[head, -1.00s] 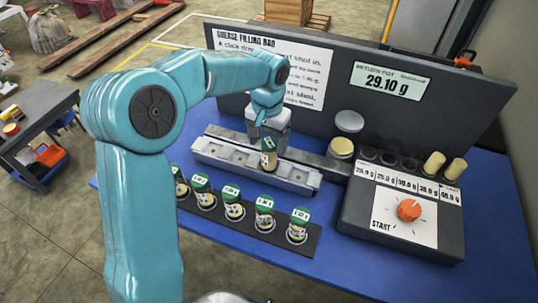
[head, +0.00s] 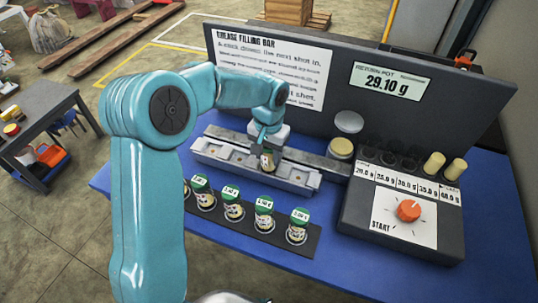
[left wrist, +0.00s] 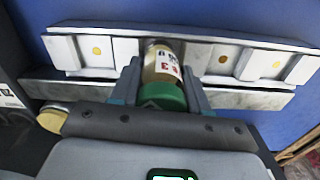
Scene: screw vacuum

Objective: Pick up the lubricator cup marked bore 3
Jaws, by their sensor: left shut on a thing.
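My left gripper (head: 267,146) is shut on a small lubricator cup (head: 267,160) with a pale labelled body. In the left wrist view the cup (left wrist: 161,68) sits between the two fingers (left wrist: 162,92), its green cap toward me. Its label shows what looks like a red 3. The cup is at the middle of the light metal rail (head: 222,157); I cannot tell whether it touches the rail. Several similar green-capped cups (head: 233,205) stand upright on a dark strip in front. The leftmost is mostly hidden by my arm. My right gripper is not in view.
The filling unit with an orange knob (head: 408,210) and weight labels stands at right. A dark backboard (head: 340,110) with instructions and a 29.10 g display (head: 389,82) rises behind. The blue tabletop (head: 318,270) is bare at the front.

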